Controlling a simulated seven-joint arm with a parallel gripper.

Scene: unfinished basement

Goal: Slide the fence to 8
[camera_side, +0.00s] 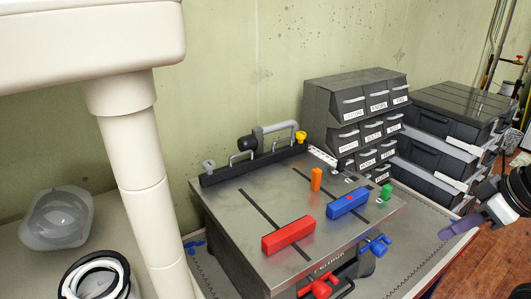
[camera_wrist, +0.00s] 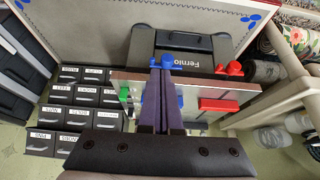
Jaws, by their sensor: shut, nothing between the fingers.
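A grey metal machine top (camera_side: 245,215) carries a long black bar (camera_side: 255,165) along its back edge, which looks like the fence. A white scale strip (camera_side: 322,157) lies by the bar's right end; its numbers are too small to read. A red block (camera_side: 288,236), a blue block (camera_side: 348,203), an orange peg (camera_side: 316,179) and a green peg (camera_side: 386,192) stand on the top. My gripper (camera_side: 447,233) is at the right, clear of the machine. Its purple fingers (camera_wrist: 162,68) are together and empty in the wrist view, hiding part of the machine.
A red knob (camera_side: 320,288) and a blue knob (camera_side: 375,246) stick out at the machine's front. Grey labelled drawers (camera_side: 362,98) and black cases (camera_side: 450,110) stand behind and right. A clear tub (camera_side: 58,218) lies at the left. A pale pipe (camera_side: 145,200) stands in the left foreground.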

